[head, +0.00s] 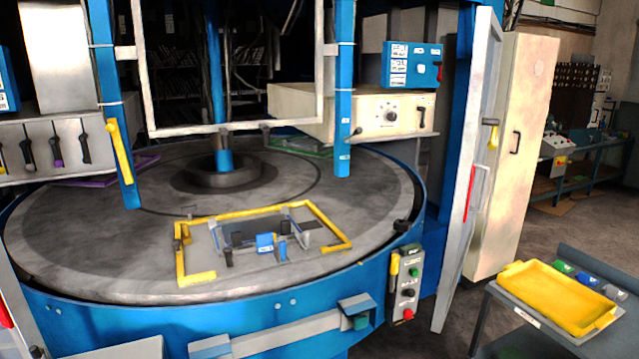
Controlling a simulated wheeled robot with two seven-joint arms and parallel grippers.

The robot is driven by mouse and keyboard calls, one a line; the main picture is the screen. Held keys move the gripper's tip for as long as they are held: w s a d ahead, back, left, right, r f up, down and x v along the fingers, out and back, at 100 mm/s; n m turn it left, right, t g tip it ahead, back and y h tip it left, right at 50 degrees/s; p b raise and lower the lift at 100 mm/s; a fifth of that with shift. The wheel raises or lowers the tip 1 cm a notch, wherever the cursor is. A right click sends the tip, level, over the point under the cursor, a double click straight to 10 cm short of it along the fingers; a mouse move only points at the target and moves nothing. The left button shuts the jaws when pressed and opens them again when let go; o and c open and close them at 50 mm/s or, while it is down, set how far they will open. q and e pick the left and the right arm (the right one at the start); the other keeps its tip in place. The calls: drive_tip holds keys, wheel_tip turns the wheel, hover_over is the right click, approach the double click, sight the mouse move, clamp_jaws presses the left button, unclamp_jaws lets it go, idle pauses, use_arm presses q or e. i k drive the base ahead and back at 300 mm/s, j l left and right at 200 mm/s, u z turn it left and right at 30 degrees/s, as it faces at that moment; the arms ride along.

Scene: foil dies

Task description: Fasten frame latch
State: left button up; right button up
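A yellow rectangular frame (262,208) lies on the round grey turntable (90,235), near its front edge. Its front side is partly open, with a gap between the left and right corners. Inside it sits a grey plate with a clear-walled block, dark posts and a small blue piece (265,243) at the front. Neither of my grippers is in view.
A white upright frame (235,127) hangs over the turntable between blue posts (344,120). A control box with buttons (406,287) is at the front right. An open white door (468,180) stands right of it. A yellow tray (556,295) rests on a side table.

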sight(112, 126)
drive_tip(key=i+j+z, duration=0.25)
drive_tip(key=j, duration=1.3)
drive_tip(key=i+j+z, duration=0.2)
drive_tip(key=j, duration=1.35)
drive_tip(key=i+j+z, duration=0.1)
drive_tip(key=j+z, duration=0.15)
drive_tip(key=j, duration=1.35)
